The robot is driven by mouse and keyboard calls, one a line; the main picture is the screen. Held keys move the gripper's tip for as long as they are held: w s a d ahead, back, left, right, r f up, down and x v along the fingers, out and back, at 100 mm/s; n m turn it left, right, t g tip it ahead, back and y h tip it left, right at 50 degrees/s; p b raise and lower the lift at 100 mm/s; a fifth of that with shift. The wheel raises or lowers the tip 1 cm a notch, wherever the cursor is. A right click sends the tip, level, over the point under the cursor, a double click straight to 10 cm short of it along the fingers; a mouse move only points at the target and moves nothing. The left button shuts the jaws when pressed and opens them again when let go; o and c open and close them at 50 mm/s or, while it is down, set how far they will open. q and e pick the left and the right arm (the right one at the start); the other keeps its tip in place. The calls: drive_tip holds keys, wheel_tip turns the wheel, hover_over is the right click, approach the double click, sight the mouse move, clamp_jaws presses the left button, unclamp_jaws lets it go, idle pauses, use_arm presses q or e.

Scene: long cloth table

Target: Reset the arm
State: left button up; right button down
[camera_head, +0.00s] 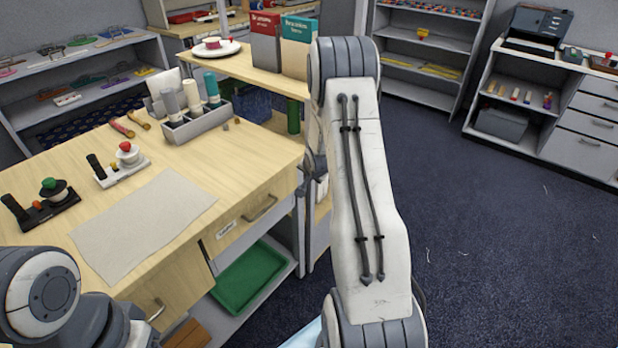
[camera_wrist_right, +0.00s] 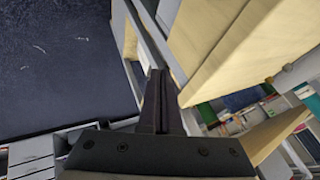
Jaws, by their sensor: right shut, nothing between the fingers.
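My right arm (camera_head: 365,190) rises through the middle of the head view, bent at its top, in front of the right end of a wooden table (camera_head: 245,155). Its gripper is hidden behind the arm there. In the right wrist view my right gripper (camera_wrist_right: 155,75) is shut and empty, its fingers together beside a wooden table edge. Part of my left arm (camera_head: 45,290) shows at the lower left of the head view, by the table's front edge. The left gripper is not in view.
On the table are a grey holder (camera_head: 195,122) with bottles, a beige mat (camera_head: 143,222), and two small stands with knobs. A green tray (camera_head: 250,277) lies on the shelf below. Dark carpet (camera_head: 500,240) is clear to the right, with shelves and a cabinet behind.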

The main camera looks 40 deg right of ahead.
drive_tip(key=shift+s+a+r, duration=0.15)
drive_tip(key=shift+s+r, duration=0.15)
drive_tip(key=shift+r, duration=0.1)
drive_tip(key=a+r+n+g+y, duration=0.1)
drive_tip(key=a+r+n, duration=0.2)
drive_tip(key=a, duration=0.5)
drive_tip(key=a+r+n+y, duration=0.1)
drive_tip(key=a+r+n, duration=0.1)
drive_tip(key=a+r, duration=0.35)
drive_tip(key=s+a+r+n+g+y, duration=0.1)
drive_tip(key=s+a+r+n, duration=0.15)
drive_tip(key=s+a, duration=0.45)
drive_tip(key=s+a+r+n+g, duration=0.1)
drive_tip(key=s+a+n, duration=0.25)
drive_tip(key=a, duration=0.75)
drive_tip(key=s+a+r+n+g, duration=0.1)
drive_tip(key=s+a+n, duration=0.1)
drive_tip(key=s, duration=0.5)
drive_tip(key=s+a+r+n+g, duration=0.1)
drive_tip(key=s+a+r+n, duration=0.1)
drive_tip(key=s+n, duration=0.3)
drive_tip(key=s+a+r+n+g+y, duration=0.1)
drive_tip(key=s+a+n, duration=0.2)
drive_tip(key=s, duration=0.7)
drive_tip(key=shift+a+r+g, duration=0.2)
drive_tip(key=shift+a+g, duration=0.2)
drive_tip(key=shift+a, duration=0.3)
